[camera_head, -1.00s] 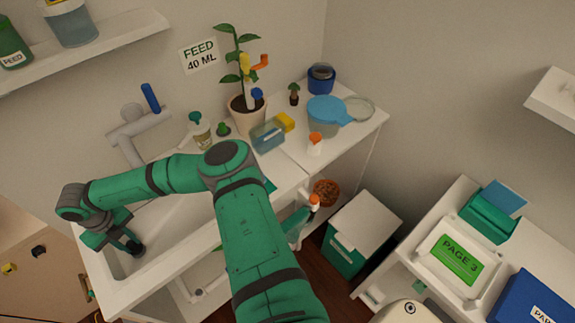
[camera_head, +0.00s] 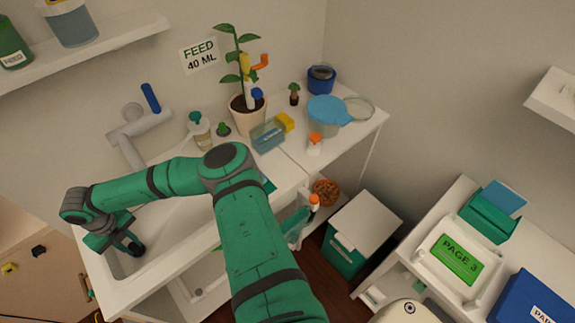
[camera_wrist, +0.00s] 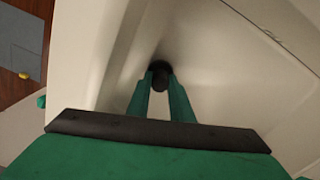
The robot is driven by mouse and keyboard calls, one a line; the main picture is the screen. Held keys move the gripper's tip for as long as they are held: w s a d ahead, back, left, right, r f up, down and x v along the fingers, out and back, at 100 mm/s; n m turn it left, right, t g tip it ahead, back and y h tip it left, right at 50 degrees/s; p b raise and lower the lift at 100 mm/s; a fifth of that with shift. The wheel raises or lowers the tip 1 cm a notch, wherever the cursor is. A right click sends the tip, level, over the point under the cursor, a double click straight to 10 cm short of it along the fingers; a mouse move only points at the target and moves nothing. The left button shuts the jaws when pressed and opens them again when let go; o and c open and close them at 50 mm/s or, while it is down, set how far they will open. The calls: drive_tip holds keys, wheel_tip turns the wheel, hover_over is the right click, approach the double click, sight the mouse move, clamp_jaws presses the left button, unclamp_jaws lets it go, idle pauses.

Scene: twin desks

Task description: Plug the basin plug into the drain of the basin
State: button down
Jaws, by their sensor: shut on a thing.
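The white basin (camera_head: 180,238) is set in the desk at the left, below the grey tap (camera_head: 130,130). My gripper (camera_head: 135,249) reaches down into the left end of the basin. In the wrist view my gripper (camera_wrist: 160,82) is shut on the dark basin plug (camera_wrist: 161,72), which stands between the two green fingertips. The plug is close to the pale basin floor (camera_wrist: 215,70). The drain is not visible, so I cannot tell whether the plug is in it.
A soap bottle (camera_head: 200,130), a potted plant (camera_head: 246,115) and a clear blue box (camera_head: 268,136) stand behind the basin. The basin walls rise close around my gripper. A white-lidded bin (camera_head: 362,225) stands on the floor to the right.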

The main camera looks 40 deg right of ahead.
sight(132, 246)
drive_tip(key=shift+f, duration=0.3)
drive_tip(key=c, duration=1.5)
unclamp_jaws()
drive_tip(key=shift+c, duration=1.3)
drive_tip(key=shift+r, duration=0.15)
drive_tip(key=shift+r, duration=0.85)
drive_tip(key=shift+r, duration=2.5)
